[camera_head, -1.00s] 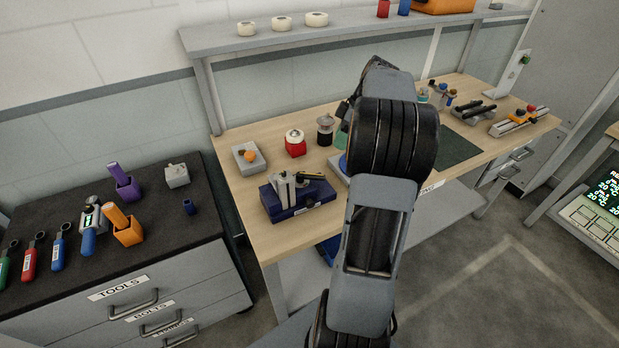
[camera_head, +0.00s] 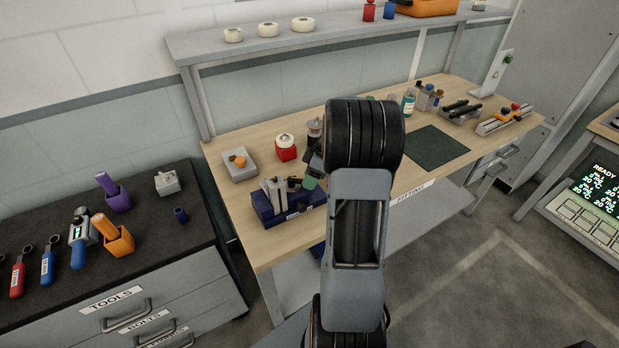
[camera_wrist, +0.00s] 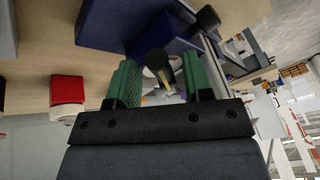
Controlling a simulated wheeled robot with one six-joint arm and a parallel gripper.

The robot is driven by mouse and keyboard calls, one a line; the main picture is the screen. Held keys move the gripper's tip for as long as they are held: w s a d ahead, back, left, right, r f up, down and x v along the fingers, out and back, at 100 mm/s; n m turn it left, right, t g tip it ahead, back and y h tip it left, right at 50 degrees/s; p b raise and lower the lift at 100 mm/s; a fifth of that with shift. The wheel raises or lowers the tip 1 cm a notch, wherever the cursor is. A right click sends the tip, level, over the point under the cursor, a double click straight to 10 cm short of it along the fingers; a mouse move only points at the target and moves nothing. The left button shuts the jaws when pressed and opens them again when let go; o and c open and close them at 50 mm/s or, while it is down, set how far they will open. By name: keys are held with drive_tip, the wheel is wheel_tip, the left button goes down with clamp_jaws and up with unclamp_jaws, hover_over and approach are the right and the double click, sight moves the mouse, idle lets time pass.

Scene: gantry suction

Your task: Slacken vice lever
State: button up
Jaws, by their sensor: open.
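The vice has a dark blue body (camera_head: 288,212) and grey upright jaws (camera_head: 274,190). It stands on the near left part of the wooden bench. My gripper (camera_wrist: 160,62) is open, with a green pad on each finger. One green finger (camera_head: 312,182) shows at the vice's right side in the head view. In the wrist view a black round knob (camera_wrist: 157,61) on a brass-coloured rod appears between the open fingers, apart from both pads. It looks like the vice lever's end. The rest of the lever is hidden, and I cannot tell the knob's depth.
A dark cylinder (camera_head: 314,132) is close to my arm. A dark green mat (camera_head: 433,147) lies clear to the right.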

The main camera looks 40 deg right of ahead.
clamp_jaws()
idle(0.5)
